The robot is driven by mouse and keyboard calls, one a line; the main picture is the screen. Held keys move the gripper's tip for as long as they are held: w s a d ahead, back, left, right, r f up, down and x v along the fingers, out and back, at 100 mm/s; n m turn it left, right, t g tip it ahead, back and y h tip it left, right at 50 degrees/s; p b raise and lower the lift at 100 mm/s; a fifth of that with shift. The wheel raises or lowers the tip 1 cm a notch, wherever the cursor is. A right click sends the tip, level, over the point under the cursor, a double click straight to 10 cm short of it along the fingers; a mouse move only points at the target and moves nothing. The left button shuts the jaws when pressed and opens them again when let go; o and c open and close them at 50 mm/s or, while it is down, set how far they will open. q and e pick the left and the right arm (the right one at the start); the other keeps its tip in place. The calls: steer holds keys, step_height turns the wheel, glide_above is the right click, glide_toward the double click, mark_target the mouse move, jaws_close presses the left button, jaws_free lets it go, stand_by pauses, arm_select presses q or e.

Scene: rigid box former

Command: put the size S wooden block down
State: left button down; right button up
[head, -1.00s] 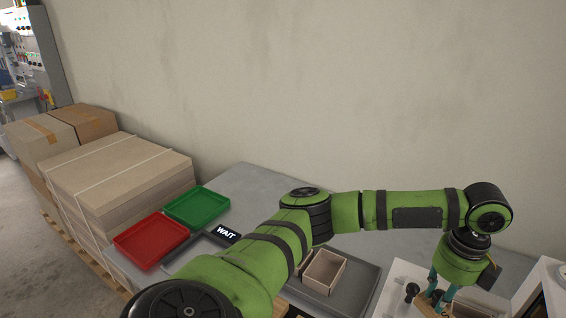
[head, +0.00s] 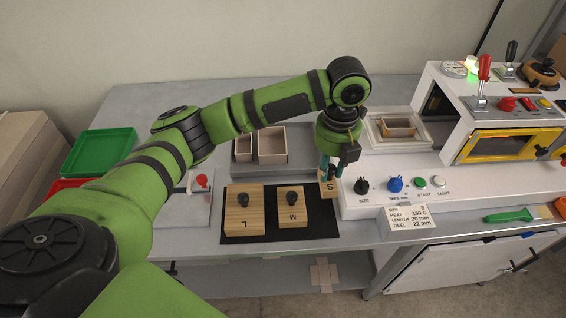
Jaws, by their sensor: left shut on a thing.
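The size S wooden block (head: 327,187) is small and light brown, with an S on its face. My left gripper (head: 331,172) is shut on it, pointing down, and hides its top. The block is at the right end of a black mat (head: 254,236), beside the white machine. I cannot tell whether it touches the mat. The L block (head: 243,215) and the M block (head: 292,208), each with a black knob, sit on the mat to its left. My right gripper is not in view.
The white machine (head: 372,204) with knobs and buttons stands close on the right. A grey tray (head: 300,160) with open boxes (head: 271,147) lies behind the mat. Green (head: 98,152) and red (head: 70,184) trays are at the left.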

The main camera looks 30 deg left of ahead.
mark_target(329, 182)
arm_select(q)
step_height(329, 182, down, 5)
steer(key=shift+w+d+f+p, duration=0.15)
steer(key=shift+p, duration=0.35)
steer(key=shift+f+p, duration=0.35)
steer(key=shift+f, duration=2.05)
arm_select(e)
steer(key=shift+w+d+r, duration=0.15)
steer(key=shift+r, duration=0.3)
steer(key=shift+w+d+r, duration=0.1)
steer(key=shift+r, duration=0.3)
arm_select(q)
steer(key=shift+f, duration=0.1)
steer(key=c, duration=1)
jaws_free()
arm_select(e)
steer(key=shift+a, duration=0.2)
arm_select(q)
step_height(329, 182, up, 11)
steer(key=shift+r+b, duration=0.2)
steer(key=shift+b, duration=0.9)
steer(key=shift+r, duration=0.45)
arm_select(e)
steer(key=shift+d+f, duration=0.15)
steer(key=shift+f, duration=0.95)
